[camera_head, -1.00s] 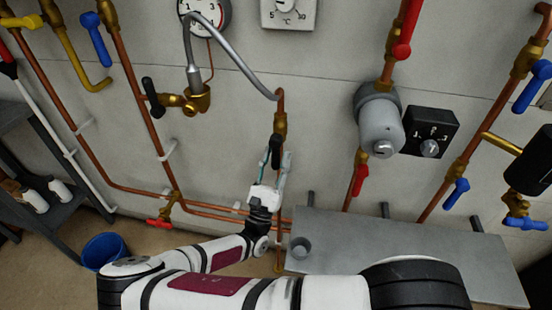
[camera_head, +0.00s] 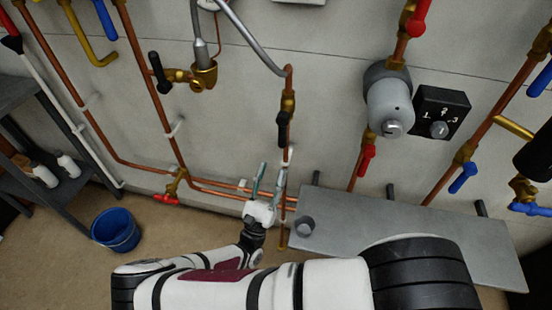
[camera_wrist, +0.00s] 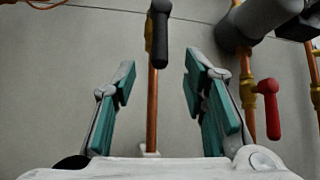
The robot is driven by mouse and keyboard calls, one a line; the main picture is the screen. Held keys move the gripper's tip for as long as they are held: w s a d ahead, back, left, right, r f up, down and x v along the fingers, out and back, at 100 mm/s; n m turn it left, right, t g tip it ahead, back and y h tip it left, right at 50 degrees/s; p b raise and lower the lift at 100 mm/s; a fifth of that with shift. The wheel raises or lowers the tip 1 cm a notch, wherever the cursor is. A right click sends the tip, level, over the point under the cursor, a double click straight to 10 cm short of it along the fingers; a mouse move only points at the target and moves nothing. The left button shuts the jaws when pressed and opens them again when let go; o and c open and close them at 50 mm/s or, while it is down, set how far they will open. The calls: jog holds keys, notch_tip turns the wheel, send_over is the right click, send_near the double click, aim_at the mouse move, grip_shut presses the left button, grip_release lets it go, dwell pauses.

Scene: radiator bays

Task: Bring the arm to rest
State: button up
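My gripper (camera_head: 268,181) is in the lower middle of the head view, in front of a vertical copper pipe. Its fingers are spread apart with nothing between them. The wrist view shows both teal-padded fingers (camera_wrist: 164,95) wide apart. A black-handled valve (camera_head: 282,128) sits on the pipe above the gripper. In the wrist view this black handle (camera_wrist: 161,42) hangs beyond and above the fingertips, apart from them. The copper pipe shows between the fingers, and I cannot tell how far behind them it is.
A grey metal shelf (camera_head: 420,232) juts from the wall right of my gripper, with a small grey cup (camera_head: 305,227) on it. A pump-like grey cylinder (camera_head: 390,105) and red-handled valve (camera_head: 367,158) are above. A blue bucket (camera_head: 116,231) stands on the floor at left.

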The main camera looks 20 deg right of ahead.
jog(key=shift+s+a+f, duration=0.3)
jog(key=shift+f, duration=0.1)
jog(key=s+d+r+m+g+y+p, duration=0.1)
jog(key=s+d+r+m+g+y, duration=0.3)
jog(key=r+m+g, duration=0.55)
jog(key=s+d+r+m+g+y+p, duration=0.1)
jog(key=s+d+r+m+g+y, duration=0.1)
jog(key=s+r+m+g, duration=0.75)
jog(key=s+a+r+m+t+y+p, duration=0.1)
jog(key=s+r+m+y, duration=0.3)
jog(key=r, duration=0.5)
jog(key=s+a+r+m+t+y+p, duration=0.2)
jog(key=s+a+r+m+t+y, duration=0.1)
jog(key=r+y, duration=0.5)
jog(key=shift+s+r+m+y, duration=0.45)
jog(key=shift+s+y, duration=0.25)
jog(key=shift+s, duration=0.55)
